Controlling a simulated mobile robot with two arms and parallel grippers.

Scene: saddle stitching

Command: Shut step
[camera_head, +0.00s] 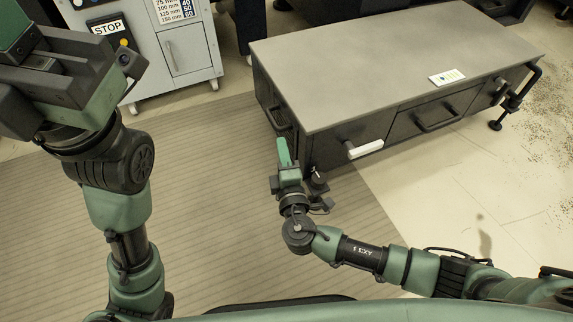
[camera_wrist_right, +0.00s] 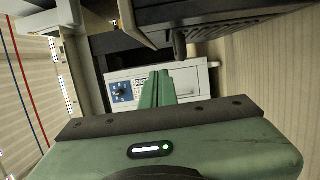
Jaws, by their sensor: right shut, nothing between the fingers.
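A low dark bench (camera_head: 335,150) with a grey top (camera_head: 390,65) stands ahead of me. Its front has a white handle (camera_head: 364,149) and a black bar handle (camera_head: 437,120); another dark handle (camera_head: 281,119) is on its left end. I cannot tell which part is the step. My right gripper (camera_head: 284,150) is just left of the bench's near left corner, apart from the handles. Its green fingers (camera_wrist_right: 157,90) are together and empty in the right wrist view. My left gripper (camera_head: 40,70) is at the upper left, far from the bench; its fingertips are unclear.
A light grey cabinet (camera_head: 185,50) on casters, with a STOP sign (camera_head: 108,27), stands at the back left. A small white card (camera_head: 446,77) lies on the bench top. A black clamp (camera_head: 515,98) is at the bench's right end. The ribbed mat (camera_head: 215,190) is clear.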

